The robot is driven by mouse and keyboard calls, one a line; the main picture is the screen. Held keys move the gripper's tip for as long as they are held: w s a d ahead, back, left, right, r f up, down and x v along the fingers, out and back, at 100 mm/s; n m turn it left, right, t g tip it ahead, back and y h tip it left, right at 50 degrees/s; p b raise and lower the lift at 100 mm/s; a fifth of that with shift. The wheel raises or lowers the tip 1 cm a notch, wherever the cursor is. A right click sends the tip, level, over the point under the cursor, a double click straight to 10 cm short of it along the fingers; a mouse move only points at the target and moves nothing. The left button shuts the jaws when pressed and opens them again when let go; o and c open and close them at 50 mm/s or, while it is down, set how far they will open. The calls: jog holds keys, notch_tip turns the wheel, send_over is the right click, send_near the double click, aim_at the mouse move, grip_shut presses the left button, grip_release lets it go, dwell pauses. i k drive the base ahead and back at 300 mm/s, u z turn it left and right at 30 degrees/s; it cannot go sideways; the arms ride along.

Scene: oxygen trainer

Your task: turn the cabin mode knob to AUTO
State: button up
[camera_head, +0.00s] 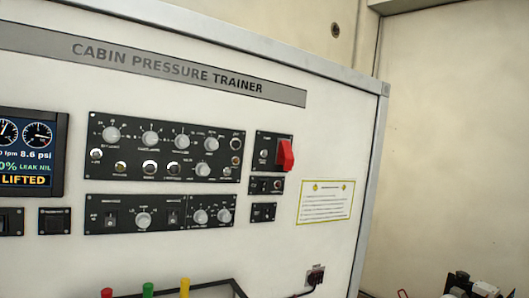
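The white trainer panel (345,120) fills the left and middle of the view, under a grey "CABIN PRESSURE TRAINER" strip (170,68).
A red switch guard (285,155) sticks out right of the knobs. A display (30,152) reads "LIFTED" at left. A dark-framed rack (225,284) with coloured caps stands low in front. Dark equipment (465,285) sits at bottom right. A bare wall is at right.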

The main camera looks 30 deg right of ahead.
aim_at(210, 144)
jog(key=z, duration=0.15)
jog(key=i, duration=1)
jog(key=u, duration=0.05)
